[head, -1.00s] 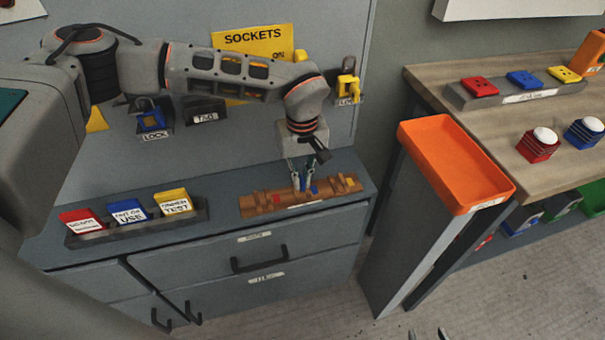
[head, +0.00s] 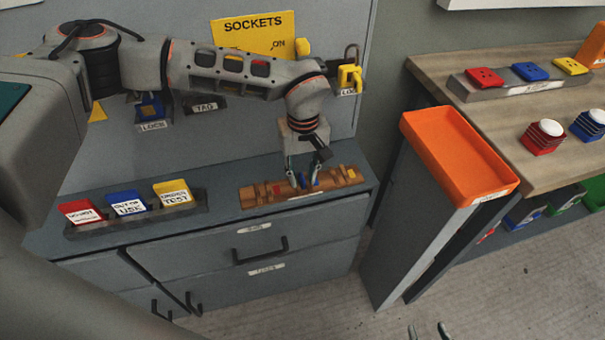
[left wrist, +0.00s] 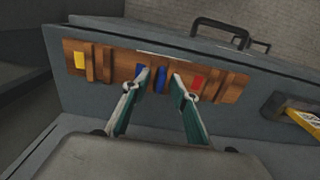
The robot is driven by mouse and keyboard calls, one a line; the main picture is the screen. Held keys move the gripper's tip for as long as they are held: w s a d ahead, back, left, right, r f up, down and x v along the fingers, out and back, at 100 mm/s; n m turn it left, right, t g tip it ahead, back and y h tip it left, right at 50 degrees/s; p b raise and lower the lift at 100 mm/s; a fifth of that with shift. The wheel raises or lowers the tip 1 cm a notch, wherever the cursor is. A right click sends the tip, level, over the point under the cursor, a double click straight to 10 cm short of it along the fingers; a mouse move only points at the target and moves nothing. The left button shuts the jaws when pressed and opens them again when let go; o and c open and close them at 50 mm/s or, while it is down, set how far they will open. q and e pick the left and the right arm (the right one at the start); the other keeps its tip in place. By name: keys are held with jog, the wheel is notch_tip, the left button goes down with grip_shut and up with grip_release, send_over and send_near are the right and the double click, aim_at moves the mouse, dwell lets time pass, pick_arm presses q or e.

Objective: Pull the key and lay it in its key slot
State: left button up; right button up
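My left gripper (head: 303,182) is low over the wooden key rack (head: 258,198). Its fingers are apart, so it is open. In the left wrist view, a small blue piece, which looks like the key (left wrist: 160,79), stands at the rack between the open fingertips (left wrist: 157,90), with a gap on each side. A blue mark (left wrist: 141,72) on the rack is beside it, partly behind a finger. How deep the key sits I cannot tell. A blue padlock (head: 150,110) and a yellow padlock (head: 349,77) are on the back panel. My right gripper (head: 427,333) shows only two separated tips.
A holder with red, blue and yellow tags (head: 128,204) stands left of the rack on the grey cabinet (head: 200,236). An orange tray (head: 450,150) stands to the right, beside a wooden bench (head: 500,120) with coloured blocks. The cabinet top between tags and rack is clear.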

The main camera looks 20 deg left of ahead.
pick_arm(q)
jog(key=shift+s+f, duration=0.1)
jog(key=shift+f, duration=0.05)
notch_tip(320, 180, up, 12)
dwell(0.5)
dwell(0.5)
